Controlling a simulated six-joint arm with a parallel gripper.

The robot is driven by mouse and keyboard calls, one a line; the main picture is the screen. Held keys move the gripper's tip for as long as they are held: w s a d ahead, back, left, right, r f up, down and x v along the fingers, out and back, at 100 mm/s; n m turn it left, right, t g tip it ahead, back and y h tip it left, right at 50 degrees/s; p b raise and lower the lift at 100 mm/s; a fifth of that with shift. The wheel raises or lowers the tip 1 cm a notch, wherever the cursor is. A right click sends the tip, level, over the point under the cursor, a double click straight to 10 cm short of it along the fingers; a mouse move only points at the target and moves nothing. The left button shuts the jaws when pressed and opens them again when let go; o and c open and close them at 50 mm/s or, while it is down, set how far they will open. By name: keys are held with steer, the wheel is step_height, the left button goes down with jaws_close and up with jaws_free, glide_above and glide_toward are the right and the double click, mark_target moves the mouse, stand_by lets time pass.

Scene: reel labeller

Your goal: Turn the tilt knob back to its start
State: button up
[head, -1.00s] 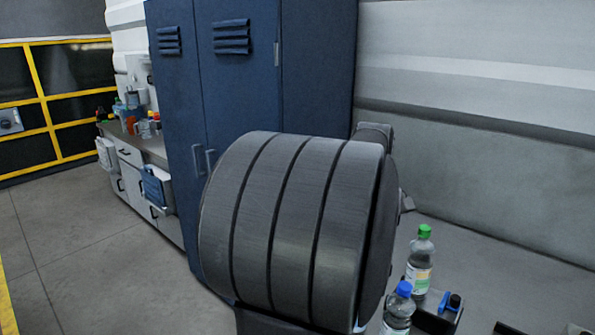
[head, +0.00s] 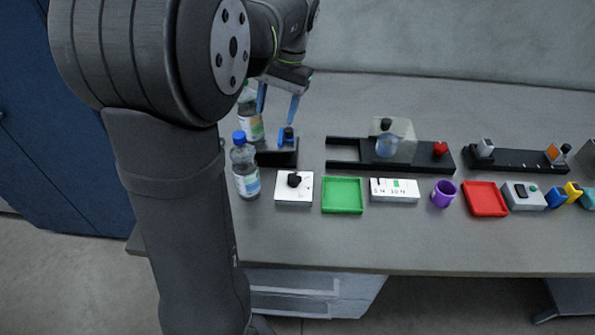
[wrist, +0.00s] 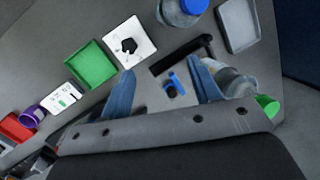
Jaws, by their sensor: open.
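A black knob (head: 294,180) sits on a square white plate (head: 283,199) near the left end of the bench; I take it to be the tilt knob. The wrist view shows the knob (wrist: 130,45) and plate (wrist: 115,36) beyond my fingers, at upper left. My gripper (head: 278,106) has blue fingers, spread apart and empty. It hangs behind the knob, above a black fixture (head: 270,158) with a small blue part (head: 288,137). In the wrist view that blue part (wrist: 174,84) lies between the fingers of my gripper (wrist: 161,66). Nothing touches the knob.
A blue-capped bottle (head: 245,168) stands just left of the plate; a green-capped bottle (wrist: 268,105) is near the gripper. Right of the plate are a green tray (head: 342,208), a small display box (head: 394,198), a purple cup (head: 443,194), a red tray (head: 486,213) and black rail fixtures (head: 346,141).

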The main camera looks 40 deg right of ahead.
mark_target(295, 176)
steer(key=s+d+f+m+t+y, duration=0.1)
steer(key=s+d+f+m, duration=0.1)
steer(key=s+d+m, duration=0.65)
steer(key=w+a+f+m, duration=0.1)
steer(key=a+f, duration=0.1)
steer(key=f, duration=0.3)
steer(key=w+a+f, duration=0.1)
steer(key=a+f, duration=0.1)
steer(key=f, duration=0.4)
steer(key=w+a+f+m, duration=0.1)
steer(key=a+f, duration=0.2)
steer(key=f, duration=0.2)
steer(key=shift+f+m, duration=0.2)
steer(key=shift+m, duration=0.15)
steer(key=shift+c, duration=0.5)
steer(key=c, duration=0.9)
steer(key=n, duration=0.2)
steer(key=n+g, duration=0.1)
steer(key=n, duration=0.1)
steer(key=shift+w, duration=0.25)
steer(key=n+g, duration=0.1)
steer(key=n, duration=0.2)
steer(key=n+g, duration=0.1)
steer(key=n, duration=0.1)
steer(key=shift+w+n, duration=0.2)
steer(key=shift+n, duration=0.2)
